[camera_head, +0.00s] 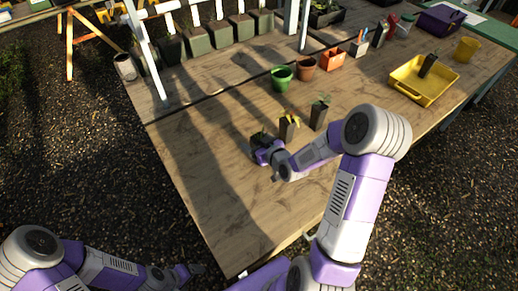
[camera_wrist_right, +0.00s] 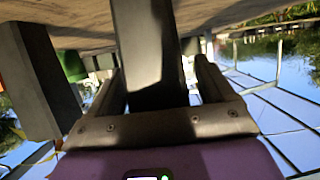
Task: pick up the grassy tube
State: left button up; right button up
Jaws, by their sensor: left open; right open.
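My right gripper (camera_head: 261,146) is low over the table at the left of a short row of dark tubes. In the right wrist view, which is upside down, a dark square tube (camera_wrist_right: 150,50) stands between its open fingers; I cannot tell whether either finger touches it. This tube's plant is hidden there, and in the head view the tube is a small dark shape at the gripper, so I cannot confirm its grass. My left gripper (camera_head: 193,270) is open and empty in front of the table, at the lower left.
Close to the right, a tube with yellow flowers (camera_head: 288,127) and a tube with a green plant (camera_head: 318,116) stand upright. Behind are a green pot (camera_head: 282,78), a brown pot (camera_head: 306,68) and an orange pot (camera_head: 332,59). A yellow tray (camera_head: 408,89) holds another dark tube.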

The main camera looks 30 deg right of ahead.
jog(key=c, duration=1.2)
jog(key=shift+o, duration=0.2)
jog(key=shift+r, duration=0.1)
